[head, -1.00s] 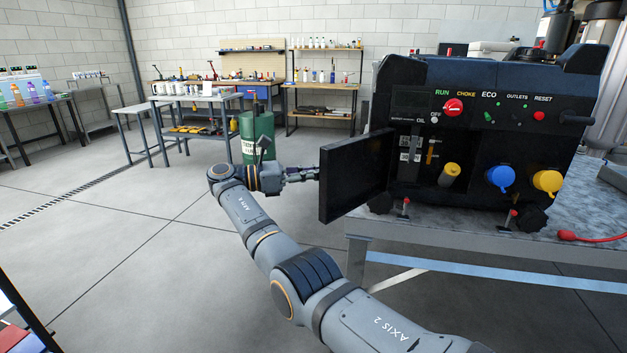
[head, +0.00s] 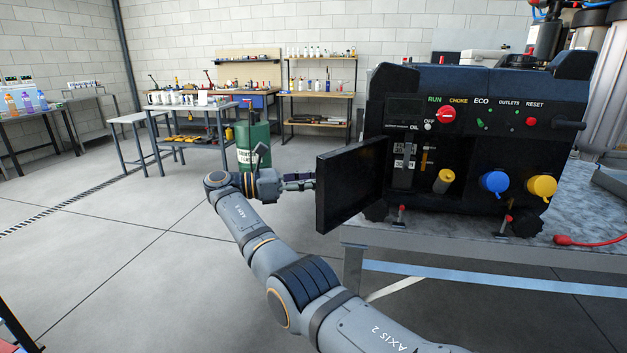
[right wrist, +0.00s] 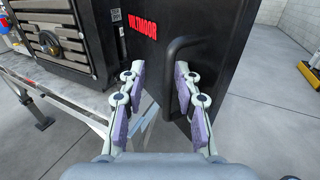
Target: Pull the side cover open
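The side cover (head: 349,186) is a flat black panel standing swung out from the left front of a dark generator (head: 478,130). The bay behind it is exposed, with a yellow cap inside. My right gripper (head: 303,181) is at the cover's outer face in the head view. In the right wrist view, the cover (right wrist: 207,38) carries red lettering and a black bar handle (right wrist: 172,72). My right gripper (right wrist: 160,103) is open there, its purple-padded fingers wide apart. The handle lies near the right finger; contact is unclear. My left gripper is not in view.
The generator stands on a grey metal table (head: 400,233), with a red cable (head: 590,241) at right. A green drum (head: 254,143) and workbenches stand behind. The floor left of the cover is clear.

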